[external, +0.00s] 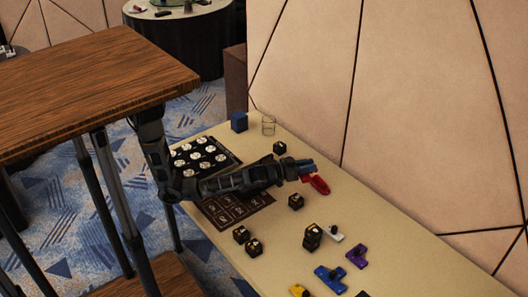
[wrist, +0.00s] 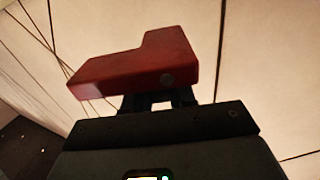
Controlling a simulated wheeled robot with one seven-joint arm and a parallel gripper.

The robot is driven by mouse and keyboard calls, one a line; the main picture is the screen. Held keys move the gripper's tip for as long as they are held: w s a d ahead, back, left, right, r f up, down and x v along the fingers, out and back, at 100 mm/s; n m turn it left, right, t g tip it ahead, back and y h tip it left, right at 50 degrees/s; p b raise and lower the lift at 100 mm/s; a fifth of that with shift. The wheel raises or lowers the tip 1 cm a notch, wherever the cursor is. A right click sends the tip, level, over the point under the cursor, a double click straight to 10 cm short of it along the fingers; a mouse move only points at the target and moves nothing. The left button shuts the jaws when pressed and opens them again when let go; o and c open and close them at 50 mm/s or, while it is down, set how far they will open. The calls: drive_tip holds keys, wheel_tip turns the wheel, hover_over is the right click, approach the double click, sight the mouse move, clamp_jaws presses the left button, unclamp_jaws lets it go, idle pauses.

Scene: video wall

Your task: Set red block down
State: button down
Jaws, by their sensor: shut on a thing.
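The red block (wrist: 140,67) is an L-shaped piece and fills the upper middle of the wrist view. My gripper (wrist: 160,101) is shut on its lower edge. In the external view the red block (external: 319,184) shows at the end of my gripper (external: 306,177), over the long beige table (external: 391,249). I cannot tell how high it is above the table top. The wrist view shows only wall panels behind the block, with no table under it.
Several black cubes (external: 296,201) stand around the arm. White (external: 334,238), purple (external: 357,256), blue (external: 330,279) and yellow (external: 299,291) pieces lie nearer the front. A clear glass (external: 268,125) and a blue cube (external: 239,121) stand at the back. A panelled wall (external: 400,100) borders the table's right side.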

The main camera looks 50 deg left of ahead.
drive_tip(key=w+a+r+n+y, duration=0.1)
drive_tip(key=w+a+y, duration=0.15)
drive_tip(key=a, duration=0.65)
drive_tip(key=w+a+r+n+t+y, duration=0.1)
drive_tip(key=w+a, duration=0.3)
drive_tip(key=a, duration=0.5)
drive_tip(key=w+a+r+n+y, duration=0.1)
drive_tip(key=w+a+y, duration=0.15)
drive_tip(key=a, duration=0.65)
drive_tip(key=shift+n+y, duration=0.4)
drive_tip(key=shift+n, duration=0.3)
drive_tip(key=f, duration=0.3)
drive_tip(key=w+a+f+b, duration=0.1)
drive_tip(key=f, duration=0.2)
drive_tip(key=a+f+b, duration=0.1)
drive_tip(key=f, duration=0.2)
drive_tip(key=shift+w+a, duration=0.15)
drive_tip(key=shift+w, duration=0.25)
